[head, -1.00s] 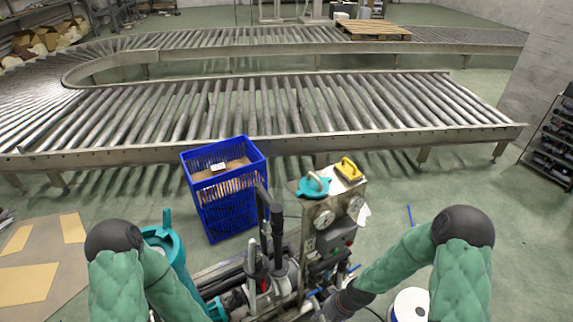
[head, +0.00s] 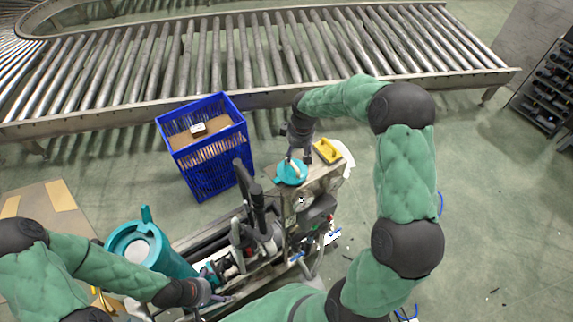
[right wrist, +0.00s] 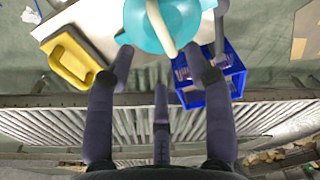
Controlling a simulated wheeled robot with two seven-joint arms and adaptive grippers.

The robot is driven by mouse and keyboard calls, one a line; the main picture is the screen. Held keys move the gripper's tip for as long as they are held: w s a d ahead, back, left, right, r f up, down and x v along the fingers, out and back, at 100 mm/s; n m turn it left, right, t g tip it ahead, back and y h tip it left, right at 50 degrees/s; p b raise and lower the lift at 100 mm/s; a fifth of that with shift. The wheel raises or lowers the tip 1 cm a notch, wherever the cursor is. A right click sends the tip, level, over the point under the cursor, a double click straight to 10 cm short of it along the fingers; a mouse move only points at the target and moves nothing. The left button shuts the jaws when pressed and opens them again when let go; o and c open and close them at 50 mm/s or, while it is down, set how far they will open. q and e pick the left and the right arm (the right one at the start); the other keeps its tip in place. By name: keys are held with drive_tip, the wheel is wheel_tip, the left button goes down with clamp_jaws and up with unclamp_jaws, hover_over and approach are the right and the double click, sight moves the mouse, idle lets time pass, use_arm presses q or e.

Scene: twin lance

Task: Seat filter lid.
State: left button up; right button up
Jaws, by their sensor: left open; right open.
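The teal filter lid (head: 291,174) with its cream handle lies on top of the metal pump stand (head: 301,201). In the right wrist view the lid (right wrist: 190,22) is close beyond the fingertips. My right gripper (head: 297,157) is open above the lid, with fingers spread to either side of the handle (right wrist: 160,27); I cannot tell whether they touch it. A teal round filter housing (head: 133,236) stands to the left, tilted in the picture, its top showing. My left gripper (head: 222,296) is open and low beside the pump assembly, partly hard to make out.
A yellow object (head: 327,151) sits right of the lid on the stand and also shows in the right wrist view (right wrist: 72,62). A blue crate (head: 212,178) stands behind left. A roller conveyor (head: 230,75) crosses the back. Black pump handles (head: 257,205) rise between housing and stand.

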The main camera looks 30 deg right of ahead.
sight(293, 164)
wheel_tip(293, 164, down, 3)
drive_tip(key=shift+f, duration=0.1)
drive_tip(key=shift+w+a+f+p, duration=0.1)
drive_tip(key=shift+w+f+p, duration=0.15)
drive_tip(key=shift+f, duration=0.65)
drive_tip(key=shift+w+a+f+p, duration=0.1)
drive_tip(key=shift+w+f+p, duration=0.1)
drive_tip(key=shift+f, duration=0.65)
drive_tip(key=shift+w+f+p, duration=0.2)
drive_tip(key=shift+w+f, duration=0.05)
drive_tip(key=shift+f, duration=0.65)
clamp_jaws()
